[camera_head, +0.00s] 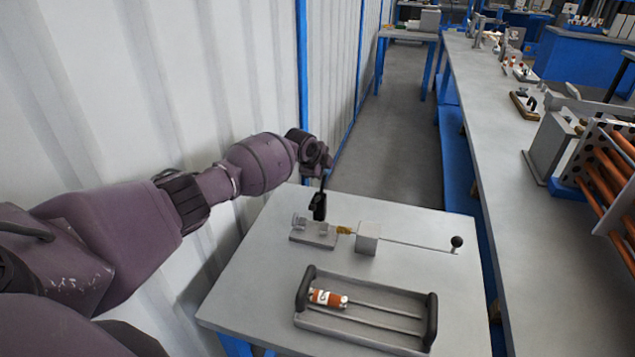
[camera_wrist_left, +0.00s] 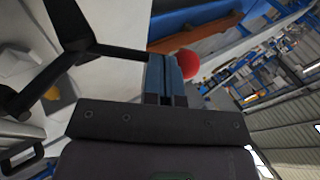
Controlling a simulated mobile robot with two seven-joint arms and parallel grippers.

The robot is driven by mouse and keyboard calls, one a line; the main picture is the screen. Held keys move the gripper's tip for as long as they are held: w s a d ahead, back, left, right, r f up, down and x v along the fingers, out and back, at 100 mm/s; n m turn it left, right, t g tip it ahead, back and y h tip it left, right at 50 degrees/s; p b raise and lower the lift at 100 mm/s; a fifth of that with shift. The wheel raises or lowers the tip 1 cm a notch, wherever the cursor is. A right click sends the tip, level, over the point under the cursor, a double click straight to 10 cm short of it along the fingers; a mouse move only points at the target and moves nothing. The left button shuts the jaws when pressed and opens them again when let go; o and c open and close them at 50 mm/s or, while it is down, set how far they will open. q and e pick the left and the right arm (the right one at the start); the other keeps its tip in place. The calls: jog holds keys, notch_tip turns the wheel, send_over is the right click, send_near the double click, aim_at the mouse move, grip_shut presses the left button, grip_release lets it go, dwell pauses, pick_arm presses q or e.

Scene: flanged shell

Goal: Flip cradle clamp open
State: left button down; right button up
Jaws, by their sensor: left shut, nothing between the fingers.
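The cradle (camera_head: 313,237) is a small grey block with pale upright pieces on top, on the near table. My left gripper (camera_head: 319,208) points down at the cradle from above and behind, shut and empty. Its shut fingers (camera_wrist_left: 166,78) show in the left wrist view, with a red ball (camera_wrist_left: 187,64) beside the tips; I cannot tell whether they touch. The ball is not visible in the head view. The clamp's position is too small to make out. My right gripper is not in view.
A grey block (camera_head: 367,238) right of the cradle carries a thin rod ending in a black knob (camera_head: 456,242). In front, a grey tray (camera_head: 375,336) with black handles holds an orange-and-white cylinder (camera_head: 328,298). A corrugated wall (camera_head: 240,70) stands close on the left.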

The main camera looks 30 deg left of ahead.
pick_arm(q)
jog(key=w+f+g+b, duration=0.1)
jog(key=f+g+b, duration=0.1)
jog(key=b, duration=0.1)
jog(key=shift+w+a+f+b, duration=0.15)
jog(key=shift+w+f+b, duration=0.15)
jog(key=shift+w+f, duration=0.1)
jog(key=shift+w+a+f+b, duration=0.2)
jog(key=shift+w+f+b, duration=0.25)
jog(key=shift+b, duration=0.65)
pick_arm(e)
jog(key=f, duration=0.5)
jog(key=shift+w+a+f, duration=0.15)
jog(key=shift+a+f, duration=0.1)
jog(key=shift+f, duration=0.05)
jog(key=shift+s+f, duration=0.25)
